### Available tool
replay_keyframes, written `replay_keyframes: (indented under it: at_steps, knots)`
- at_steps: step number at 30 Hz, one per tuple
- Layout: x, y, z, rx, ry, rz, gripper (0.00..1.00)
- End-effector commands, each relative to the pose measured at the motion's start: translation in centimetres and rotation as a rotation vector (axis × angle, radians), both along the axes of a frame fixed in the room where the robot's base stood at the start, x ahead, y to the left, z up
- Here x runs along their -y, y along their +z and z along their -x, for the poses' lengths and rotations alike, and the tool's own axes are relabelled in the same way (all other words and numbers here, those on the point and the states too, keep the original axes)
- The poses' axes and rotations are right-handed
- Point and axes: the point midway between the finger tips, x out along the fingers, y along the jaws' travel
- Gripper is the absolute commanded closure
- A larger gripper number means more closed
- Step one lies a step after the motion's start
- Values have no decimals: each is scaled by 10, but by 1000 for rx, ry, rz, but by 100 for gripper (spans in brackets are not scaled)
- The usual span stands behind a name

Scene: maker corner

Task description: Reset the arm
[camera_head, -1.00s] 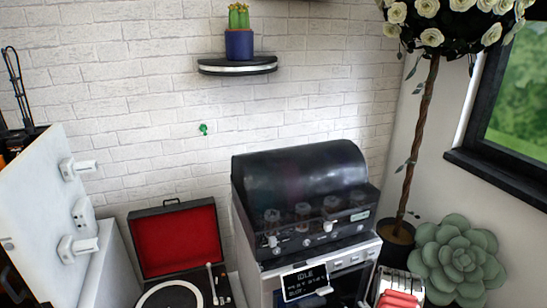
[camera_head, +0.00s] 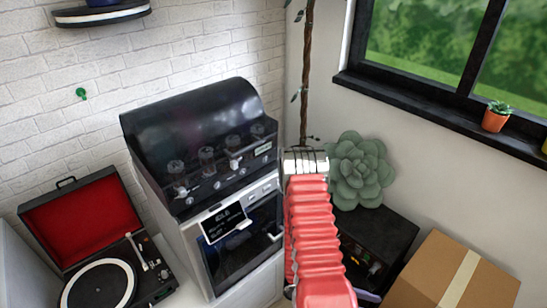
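My arm shows in the head view as a red ribbed sleeve rising from the bottom edge, right of the middle. At its top end is my gripper (camera_head: 305,160), a pale metallic tip. It shows in front of the right side of the machine and left of the succulent. The fingers are too small and foreshortened to tell whether they are open or shut. I see nothing clearly held in it.
A black-hooded machine (camera_head: 195,130) with a display stands left of my arm. An open red-lined record player (camera_head: 85,220) is farther left. A large succulent (camera_head: 360,172), a black box (camera_head: 385,235) and a cardboard box (camera_head: 455,275) are on the right, below a window sill (camera_head: 440,108).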

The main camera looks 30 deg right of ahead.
Motion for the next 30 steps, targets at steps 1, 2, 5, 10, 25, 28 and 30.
replay_keyframes:
  at_steps: [1, 2, 5, 10, 25, 28, 30]
  knots:
    - [-3, 10, -4, 31, -34, 14, 60]
    - [-6, 15, -6, 47, -53, 20, 60]
    - [-16, 31, -10, 103, -121, 39, 60]
    - [-34, 54, -21, 204, -225, 64, 60]
    - [-93, 114, -61, 529, -485, 90, 60]
    - [-106, 125, -70, 597, -530, 85, 60]
    - [-115, 133, -77, 645, -559, 80, 60]
